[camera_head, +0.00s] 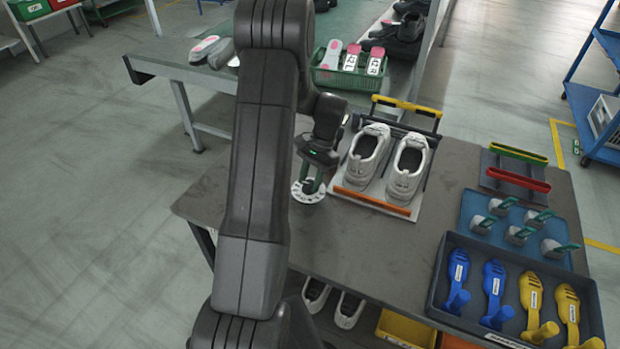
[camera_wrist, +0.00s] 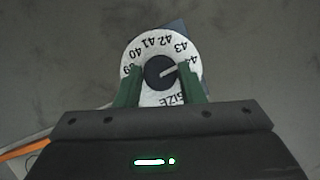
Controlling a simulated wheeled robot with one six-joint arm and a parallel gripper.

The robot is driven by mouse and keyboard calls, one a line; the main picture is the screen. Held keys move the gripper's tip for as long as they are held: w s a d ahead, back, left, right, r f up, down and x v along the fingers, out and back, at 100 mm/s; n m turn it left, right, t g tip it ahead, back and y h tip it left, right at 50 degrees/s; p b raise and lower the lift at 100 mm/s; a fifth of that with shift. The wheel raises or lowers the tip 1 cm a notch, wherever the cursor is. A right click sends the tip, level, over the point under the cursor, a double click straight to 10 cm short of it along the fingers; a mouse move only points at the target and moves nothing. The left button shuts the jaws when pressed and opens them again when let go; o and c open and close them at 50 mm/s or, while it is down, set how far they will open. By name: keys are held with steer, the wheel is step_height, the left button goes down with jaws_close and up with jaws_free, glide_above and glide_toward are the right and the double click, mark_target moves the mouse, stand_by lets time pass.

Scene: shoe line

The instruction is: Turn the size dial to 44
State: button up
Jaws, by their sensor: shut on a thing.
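The size dial (camera_head: 308,197) is a white disc at the left part of the dark table, left of the white shoes. In the wrist view the dial (camera_wrist: 160,48) shows numbers from 39 up to 44 and the word SIZE around a dark knob (camera_wrist: 158,74). The knob's white pointer line points right and slightly up, toward the 44 mark, which is partly covered by a finger. My gripper (camera_head: 311,184) points down over the dial. In the wrist view its green fingers (camera_wrist: 159,80) stand on both sides of the knob, shut on it.
White shoes (camera_head: 408,168) stand on a holder with an orange bar (camera_head: 372,203) just right of the dial. A dark tray (camera_head: 440,290) with blue and yellow shoe lasts and a blue tray (camera_head: 475,205) lie farther right. A green basket (camera_head: 345,80) stands behind. The table front left is clear.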

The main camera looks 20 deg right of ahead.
steer(key=shift+m, duration=0.6)
steer(key=o, duration=1)
steer(key=v, duration=1.3)
steer(key=shift+s+d+r, duration=0.25)
steer(key=shift+r, duration=0.1)
